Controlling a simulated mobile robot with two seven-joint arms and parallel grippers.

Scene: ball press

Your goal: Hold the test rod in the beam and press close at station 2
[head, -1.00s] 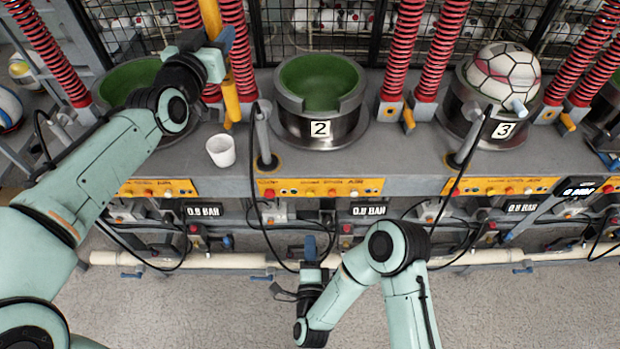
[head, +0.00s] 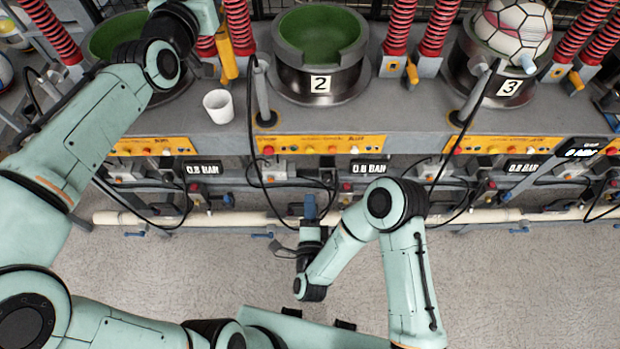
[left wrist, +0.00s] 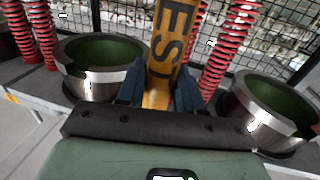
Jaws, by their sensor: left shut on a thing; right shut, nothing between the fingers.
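The yellow test rod (left wrist: 178,45) stands between the fingers of my left gripper (left wrist: 160,95) in the left wrist view, with part of a dark word on it. My left gripper is shut on it. In the head view the lower part of the rod (head: 226,48) shows between stations 1 and 2; my left fingers are mostly cut off by the top edge. Station 2's mould (head: 321,60) is open and empty, with a green inside. Its yellow button panel (head: 320,147) is below, with lettering too small to read. My right gripper (head: 310,207) is shut and empty, below and in front of that panel.
A white cup (head: 218,106) stands on the grey bench left of station 2. A grey post (head: 263,95) with a black cable is beside it. A ball (head: 513,27) sits in station 3. Hoses and a pale pipe (head: 460,217) run beneath the bench.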

